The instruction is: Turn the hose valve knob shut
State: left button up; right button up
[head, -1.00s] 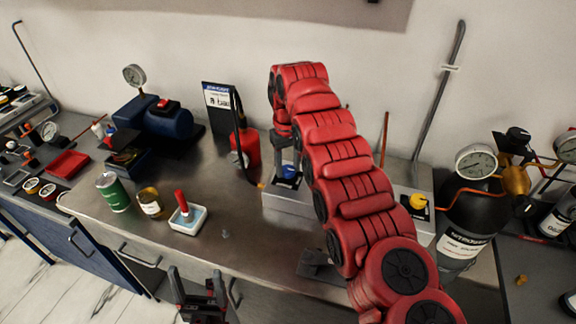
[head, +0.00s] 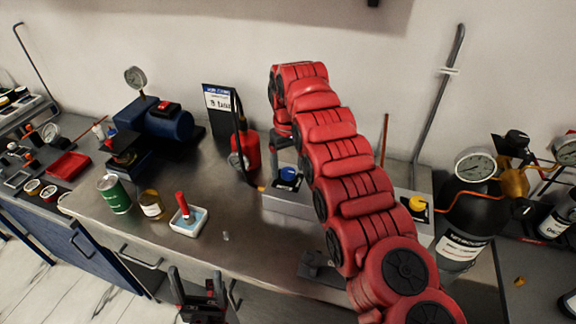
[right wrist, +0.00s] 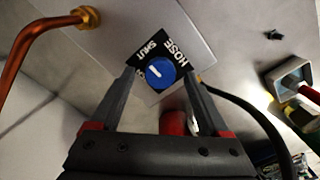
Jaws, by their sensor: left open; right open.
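The blue hose valve knob (head: 288,174) sits on a black label plate on a grey box. In the right wrist view the knob (right wrist: 161,71) lies between my right fingertips, which stand apart on either side without visible contact. Its white pointer mark points up and left in that view. The label (right wrist: 184,46) reads HOSE and SHUT; another word is partly hidden by the left finger. My right gripper (head: 284,145) is open above the knob, partly hidden by its red arm in the head view. My left gripper (head: 200,297) is open and empty at the bench's front edge.
A black hose runs from the red bottle (head: 246,150) to the box. A yellow knob (head: 417,203) is on the box's right part. A copper pipe (right wrist: 38,40) is at the left in the wrist view. A white dish (head: 188,222) and cans stand left.

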aim_at(288, 171)
notch_tip(288, 171, up, 17)
jog(key=p, duration=1.5)
jog(key=shift+f+p, duration=0.15)
jog(key=shift+p, duration=0.15)
